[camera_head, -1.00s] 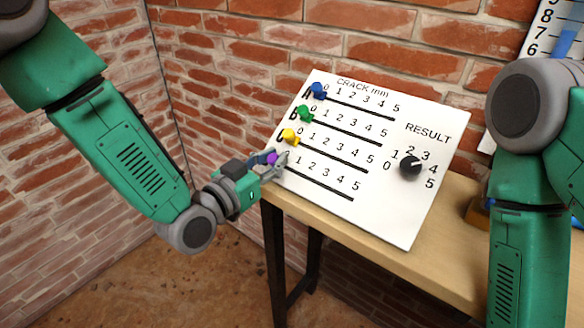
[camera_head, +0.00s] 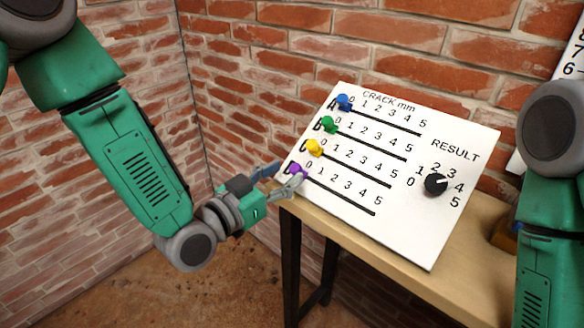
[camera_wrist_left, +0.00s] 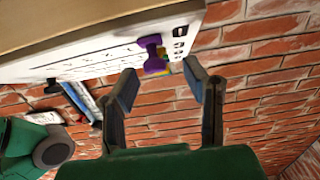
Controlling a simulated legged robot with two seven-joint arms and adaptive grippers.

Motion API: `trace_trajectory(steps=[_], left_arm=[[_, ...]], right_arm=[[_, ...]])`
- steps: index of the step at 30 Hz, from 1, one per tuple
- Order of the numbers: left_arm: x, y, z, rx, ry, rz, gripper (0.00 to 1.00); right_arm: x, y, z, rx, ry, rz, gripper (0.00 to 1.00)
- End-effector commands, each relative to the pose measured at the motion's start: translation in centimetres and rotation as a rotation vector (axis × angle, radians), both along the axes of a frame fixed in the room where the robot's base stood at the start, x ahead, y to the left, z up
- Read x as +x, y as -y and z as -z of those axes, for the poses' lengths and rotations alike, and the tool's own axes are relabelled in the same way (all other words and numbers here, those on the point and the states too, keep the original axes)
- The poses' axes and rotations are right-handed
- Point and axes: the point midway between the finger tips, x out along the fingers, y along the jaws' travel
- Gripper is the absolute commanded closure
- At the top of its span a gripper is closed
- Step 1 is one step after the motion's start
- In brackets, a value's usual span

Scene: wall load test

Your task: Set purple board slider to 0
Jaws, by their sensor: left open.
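The purple slider (camera_head: 297,169) sits at the left end of the lowest track on the white board (camera_head: 408,225), near its 0 mark. It also shows in the left wrist view (camera_wrist_left: 154,57). My left gripper (camera_head: 282,180) is open, just left of the purple slider in the head view. In the left wrist view its fingers are apart, with nothing between them, and the purple slider is beyond the tips. My right gripper is outside the frames.
Blue (camera_head: 344,102), green (camera_head: 328,124) and yellow (camera_head: 314,148) sliders sit at the left ends of the tracks above. A black RESULT knob (camera_head: 436,184) is on the right. The board leans on a wooden table (camera_head: 460,255) before a brick wall.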

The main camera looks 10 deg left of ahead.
Motion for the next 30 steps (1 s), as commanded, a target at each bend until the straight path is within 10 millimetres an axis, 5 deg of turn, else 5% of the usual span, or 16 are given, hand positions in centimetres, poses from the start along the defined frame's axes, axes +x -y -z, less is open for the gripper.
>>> trace_trajectory(steps=[12,30], left_arm=[[-6.1,-4.8,0.2,0.0,-0.003,-0.003,0.6],[-6.9,-5.3,0.1,-0.001,-0.001,-0.003,0.6]], right_arm=[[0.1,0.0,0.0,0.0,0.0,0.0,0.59],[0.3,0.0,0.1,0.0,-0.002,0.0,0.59]])
